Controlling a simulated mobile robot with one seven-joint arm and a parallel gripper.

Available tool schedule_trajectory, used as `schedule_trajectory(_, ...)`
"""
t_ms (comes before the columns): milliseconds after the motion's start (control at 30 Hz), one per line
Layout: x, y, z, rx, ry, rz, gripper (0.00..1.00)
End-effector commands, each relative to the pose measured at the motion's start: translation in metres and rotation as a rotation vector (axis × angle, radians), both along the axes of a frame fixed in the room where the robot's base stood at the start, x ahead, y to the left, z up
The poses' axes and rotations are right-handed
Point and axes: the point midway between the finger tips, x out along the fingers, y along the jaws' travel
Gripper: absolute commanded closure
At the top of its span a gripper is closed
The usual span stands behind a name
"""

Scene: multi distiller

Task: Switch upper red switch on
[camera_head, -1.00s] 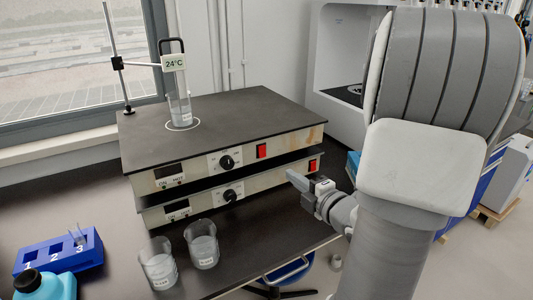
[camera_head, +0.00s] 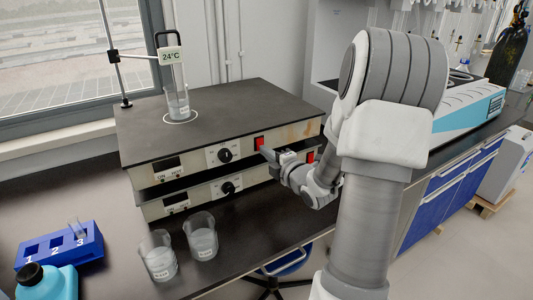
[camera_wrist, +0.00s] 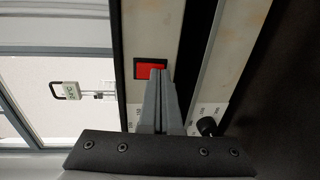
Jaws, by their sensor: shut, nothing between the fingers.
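The upper red switch (camera_head: 259,143) is on the front of the upper hotplate (camera_head: 215,155), right of its black knob (camera_head: 225,155). It also shows in the wrist view (camera_wrist: 150,67), with my fingertips over part of it. My gripper (camera_head: 264,152) is shut and empty. Its fingertips are at the lower edge of the upper switch; whether they touch it I cannot tell. The lower red switch (camera_head: 310,157) is on the lower hotplate (camera_head: 205,191), partly behind my gripper. The upper panel's display (camera_head: 168,168) looks dark.
A glass vessel (camera_head: 178,105) with a thermometer tagged 24°C (camera_head: 171,56) stands on the upper plate. Two beakers (camera_head: 158,262) (camera_head: 201,240) stand in front of the hotplates. A blue tube rack (camera_head: 60,248) and a teal bottle (camera_head: 45,282) are at the lower left.

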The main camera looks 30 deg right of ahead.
Motion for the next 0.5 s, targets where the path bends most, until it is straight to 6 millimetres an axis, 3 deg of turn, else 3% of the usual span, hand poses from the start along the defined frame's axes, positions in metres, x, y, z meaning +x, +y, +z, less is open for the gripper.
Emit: schedule_trajectory(500, 0.0052, -0.0003, -0.0094, -0.005, -0.063, 0.0, 1.0)
